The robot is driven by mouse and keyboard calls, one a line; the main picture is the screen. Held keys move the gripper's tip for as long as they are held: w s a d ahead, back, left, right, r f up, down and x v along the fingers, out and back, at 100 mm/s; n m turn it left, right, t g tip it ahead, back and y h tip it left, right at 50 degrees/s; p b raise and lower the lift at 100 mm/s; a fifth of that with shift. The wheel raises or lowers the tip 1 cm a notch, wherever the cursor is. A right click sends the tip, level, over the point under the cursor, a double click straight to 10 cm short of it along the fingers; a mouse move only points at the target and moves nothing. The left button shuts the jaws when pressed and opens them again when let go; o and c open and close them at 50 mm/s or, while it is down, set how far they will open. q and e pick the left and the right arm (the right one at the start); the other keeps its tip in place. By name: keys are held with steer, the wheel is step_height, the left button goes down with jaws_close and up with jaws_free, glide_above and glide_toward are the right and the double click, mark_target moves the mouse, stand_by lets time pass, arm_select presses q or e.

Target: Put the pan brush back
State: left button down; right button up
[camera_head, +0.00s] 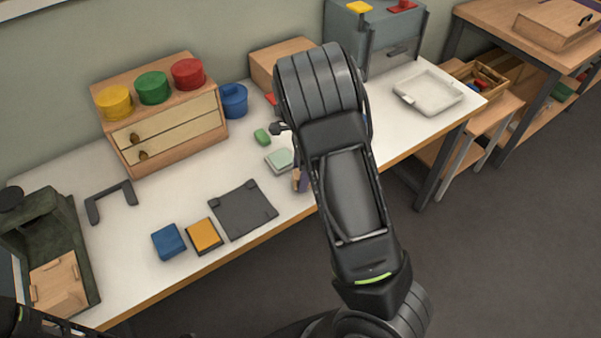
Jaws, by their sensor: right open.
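My right arm reaches up across the middle of the picture over the white table. Its gripper is open but largely hidden behind my own arm, so I cannot see its fingertips clearly. A small wooden and purple piece (297,179) shows just left of the arm, partly covered by it; I cannot tell whether it is the pan brush. No other thing in view is clearly a brush. A dark grey square plate (243,209) with raised corner blocks lies left of the arm. A dark link of my left arm shows at the bottom left; its gripper is out of view.
A wooden drawer box (167,133) with coloured round lids stands at the back. A blue mug (234,99), a green block (262,137), a blue block (168,241) and an orange-topped block (204,236) are on the table. A white tray (428,90) lies at the right.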

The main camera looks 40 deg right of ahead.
steer(key=shift+r, duration=0.15)
step_height(320, 180, up, 12)
steer(key=d, duration=0.1)
steer(key=shift+s+d, duration=0.2)
steer(key=shift+s, duration=0.1)
stand_by(0.6)
